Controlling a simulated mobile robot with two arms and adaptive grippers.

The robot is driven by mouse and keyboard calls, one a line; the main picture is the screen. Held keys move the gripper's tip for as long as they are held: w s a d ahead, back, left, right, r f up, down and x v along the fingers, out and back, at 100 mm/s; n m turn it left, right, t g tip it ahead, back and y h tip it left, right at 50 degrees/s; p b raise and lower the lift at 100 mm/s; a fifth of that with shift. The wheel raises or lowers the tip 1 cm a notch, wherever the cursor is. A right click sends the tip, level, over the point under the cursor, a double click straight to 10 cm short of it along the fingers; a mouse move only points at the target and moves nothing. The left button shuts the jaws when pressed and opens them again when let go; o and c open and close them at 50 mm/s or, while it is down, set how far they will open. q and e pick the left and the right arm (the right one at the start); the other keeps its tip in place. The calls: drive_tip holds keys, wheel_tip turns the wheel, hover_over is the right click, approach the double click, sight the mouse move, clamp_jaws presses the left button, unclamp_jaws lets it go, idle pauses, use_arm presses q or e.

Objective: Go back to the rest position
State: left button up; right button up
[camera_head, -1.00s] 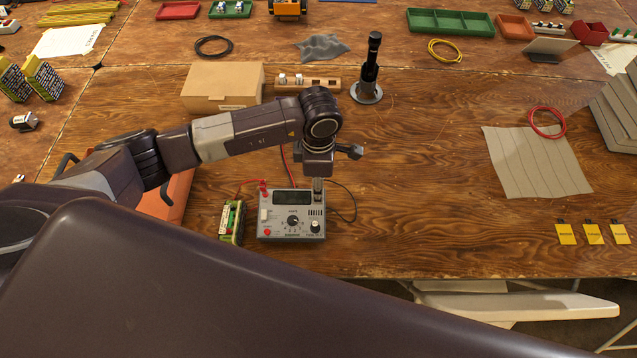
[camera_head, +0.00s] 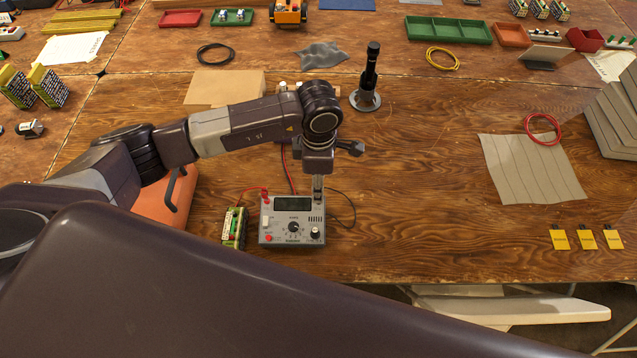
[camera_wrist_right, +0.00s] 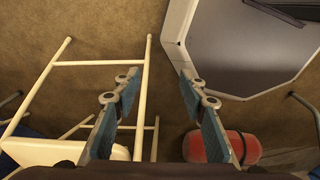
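A grey charger-like instrument (camera_head: 265,232) with a dark display and knobs stands near the table's front edge, with red and black leads. My left gripper (camera_head: 318,186) points down at the instrument's back right corner. Its fingers are small and partly hidden, so I cannot tell whether they are open or touch anything. My right gripper (camera_wrist_right: 158,78) shows in the right wrist view. Its two blue-padded fingers are apart with nothing between them. It hangs over the floor, off the table. A green-cased board (camera_head: 234,227) stands left of the instrument.
An orange case (camera_head: 158,208) lies under my left arm. A cardboard box (camera_head: 215,88) and a black tool on a round base (camera_head: 363,99) stand behind. A grey mat (camera_head: 535,180) lies right. A pale stool (camera_wrist_right: 60,155) and red cylinder (camera_wrist_right: 205,147) are below my right gripper.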

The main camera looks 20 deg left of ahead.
use_arm(q)
drive_tip(key=shift+r+p, duration=0.65)
drive_tip(key=shift+r, duration=0.8)
